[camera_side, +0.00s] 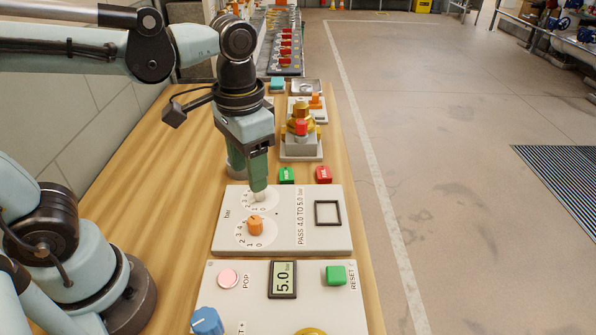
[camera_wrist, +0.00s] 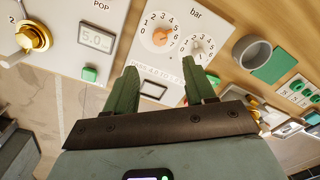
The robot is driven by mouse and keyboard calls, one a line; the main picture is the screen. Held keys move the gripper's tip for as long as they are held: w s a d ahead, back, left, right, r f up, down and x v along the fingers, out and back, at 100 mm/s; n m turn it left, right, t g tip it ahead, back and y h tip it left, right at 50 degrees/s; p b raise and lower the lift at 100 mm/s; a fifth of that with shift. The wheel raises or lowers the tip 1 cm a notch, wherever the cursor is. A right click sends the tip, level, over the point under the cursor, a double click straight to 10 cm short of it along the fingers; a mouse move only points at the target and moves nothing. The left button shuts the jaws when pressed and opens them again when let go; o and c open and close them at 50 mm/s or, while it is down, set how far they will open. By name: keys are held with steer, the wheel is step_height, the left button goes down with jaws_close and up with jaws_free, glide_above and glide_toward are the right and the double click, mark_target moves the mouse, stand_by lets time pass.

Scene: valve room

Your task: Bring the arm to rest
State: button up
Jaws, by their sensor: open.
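My arm reaches over the wooden bench from the left. My gripper (camera_side: 259,184) points down just above the far dial of the white gauge panel (camera_side: 335,240). In the wrist view its two green fingers (camera_wrist: 160,75) stand apart with nothing between them. The pale knob (camera_side: 260,196) of the far dial is right below the fingertips in the side view; I cannot tell whether they touch. The dial's pale knob (camera_wrist: 196,48) shows uncovered in the wrist view. The orange knob (camera_side: 255,225) of the near dial is clear of the fingers.
A nearer panel (camera_side: 245,295) carries a display reading 5.0, a green button (camera_side: 336,275) and a blue knob (camera_side: 207,321). Green (camera_side: 287,175) and red (camera_side: 323,174) tags, a grey cup (camera_side: 236,160) and a brass valve (camera_side: 300,125) stand beyond. Open floor lies right.

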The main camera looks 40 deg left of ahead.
steer(key=w+a+f+n+t, duration=0.1)
steer(key=w+a+t, duration=0.1)
steer(key=a+t, duration=0.4)
steer(key=shift+a+f+n+t, duration=0.2)
steer(key=shift+n+t, duration=0.2)
steer(key=shift+t, duration=0.2)
